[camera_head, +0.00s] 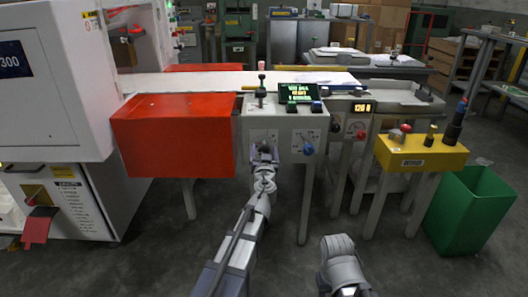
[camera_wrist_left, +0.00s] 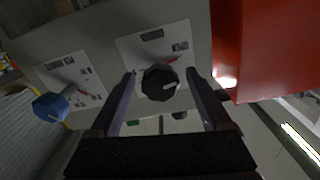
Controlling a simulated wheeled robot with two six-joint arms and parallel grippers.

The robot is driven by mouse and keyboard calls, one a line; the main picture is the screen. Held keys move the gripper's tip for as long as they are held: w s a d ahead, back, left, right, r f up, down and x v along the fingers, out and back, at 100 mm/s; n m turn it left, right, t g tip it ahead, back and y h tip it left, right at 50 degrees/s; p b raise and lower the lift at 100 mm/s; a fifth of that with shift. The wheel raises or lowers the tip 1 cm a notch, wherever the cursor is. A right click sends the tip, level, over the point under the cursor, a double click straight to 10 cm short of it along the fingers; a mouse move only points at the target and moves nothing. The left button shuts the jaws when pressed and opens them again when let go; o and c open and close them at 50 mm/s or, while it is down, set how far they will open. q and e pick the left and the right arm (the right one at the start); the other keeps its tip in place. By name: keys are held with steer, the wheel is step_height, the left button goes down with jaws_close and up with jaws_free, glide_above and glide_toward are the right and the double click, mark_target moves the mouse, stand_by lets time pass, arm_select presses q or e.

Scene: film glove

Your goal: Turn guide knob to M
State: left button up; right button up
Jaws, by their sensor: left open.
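In the head view the black knob (camera_head: 265,146) is partly covered by my gripper. A blue knob (camera_head: 308,149) is on the plate beside it, and it shows in the left wrist view (camera_wrist_left: 50,107) too. My left gripper (camera_head: 264,155) is open in front of the black knob, with its fingers (camera_wrist_left: 160,88) on either side and gaps showing. The plate lettering is too small to read, so I cannot tell which knob is the guide knob.
A red box (camera_head: 175,135) juts out close to the left of the panel. A yellow control box (camera_head: 420,153) and a green bin (camera_head: 470,210) stand to the right. A grey part of my right arm shows at the bottom, and the floor around it is clear.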

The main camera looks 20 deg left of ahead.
arm_select(q)
jaws_close()
stand_by(0.7)
